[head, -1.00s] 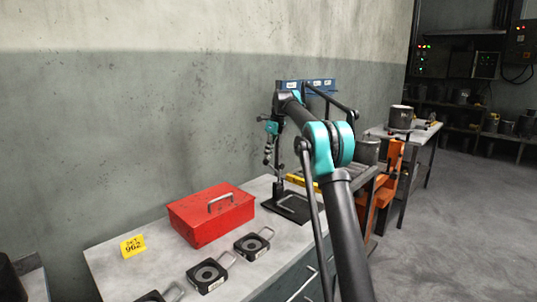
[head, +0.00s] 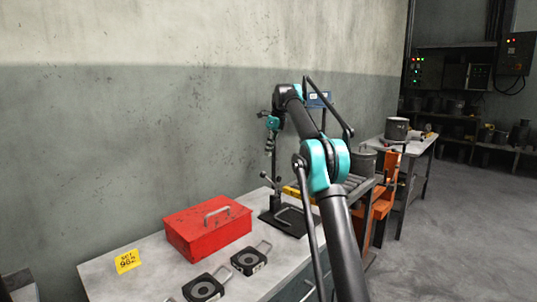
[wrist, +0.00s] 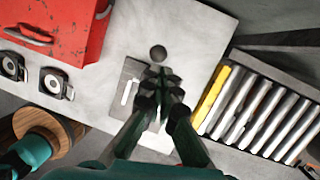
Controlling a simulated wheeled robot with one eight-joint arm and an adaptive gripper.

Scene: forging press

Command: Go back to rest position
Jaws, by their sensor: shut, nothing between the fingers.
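My gripper (wrist: 160,88) points down in the wrist view. Its dark fingers come together at the tips and hold nothing. Below it is the workbench top (wrist: 185,40), with a round grey knob (wrist: 158,53) just beyond the fingertips and a dark plate (wrist: 130,72) with a pale bar to their left. In the head view my arm reaches forward from the lower right, bends at a teal elbow, and ends above the bench near a black stand (head: 293,222). The fingertips are hard to make out there.
A red metal box (head: 208,232) with a handle, a yellow tag (head: 127,261) and black square blocks (head: 249,258) with loop handles lie on the bench. A roller rack (wrist: 265,110) with a yellow bar stands to the right in the wrist view. Open floor (head: 460,220) lies at right.

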